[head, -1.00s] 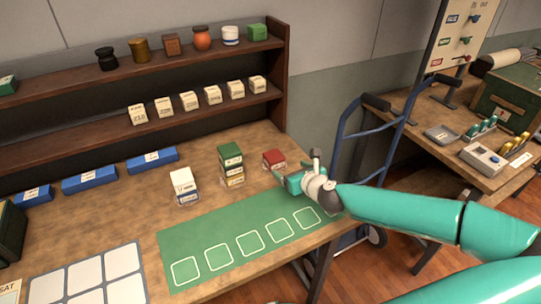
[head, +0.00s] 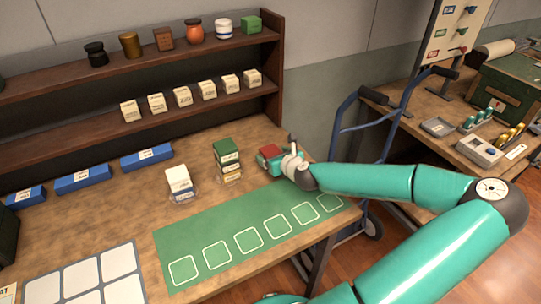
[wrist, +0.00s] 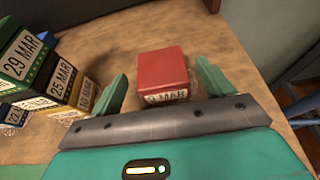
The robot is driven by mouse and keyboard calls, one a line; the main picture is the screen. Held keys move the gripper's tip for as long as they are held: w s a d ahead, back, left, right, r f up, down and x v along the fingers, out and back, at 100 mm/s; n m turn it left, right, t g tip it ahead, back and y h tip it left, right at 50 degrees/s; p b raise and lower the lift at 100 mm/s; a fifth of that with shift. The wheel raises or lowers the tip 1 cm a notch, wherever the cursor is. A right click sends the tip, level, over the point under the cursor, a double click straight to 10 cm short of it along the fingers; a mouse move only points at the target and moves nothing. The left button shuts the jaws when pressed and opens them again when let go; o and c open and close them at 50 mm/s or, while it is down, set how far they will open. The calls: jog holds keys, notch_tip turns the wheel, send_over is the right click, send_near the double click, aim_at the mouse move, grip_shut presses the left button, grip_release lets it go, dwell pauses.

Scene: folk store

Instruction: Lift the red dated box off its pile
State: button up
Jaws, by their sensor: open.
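The red dated box (head: 270,151) sits on the wooden table, right of a taller stack. In the wrist view the red box (wrist: 163,68) lies ahead between my fingers, its date label partly cut off by my gripper's edge. A clear rim shows beside its base; what lies under it is hidden. My gripper (wrist: 162,76) is open, one finger on each side of the box, with a visible gap on both sides. In the head view my gripper (head: 278,160) is at the box's front right, and its fingers are hard to make out.
A stack with a green box (head: 226,146) on top stands close to the left; its labels (wrist: 22,58) show in the wrist view. A white box (head: 178,178) stands farther left. A green mat (head: 230,228) lies in front. The shelf (head: 190,115) rises behind.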

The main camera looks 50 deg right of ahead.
aim_at(272, 152)
jog(key=x, duration=0.4)
jog(key=shift+w+d, duration=0.2)
jog(key=shift+w, duration=0.1)
jog(key=c, duration=1.1)
jog(key=shift+r, duration=0.15)
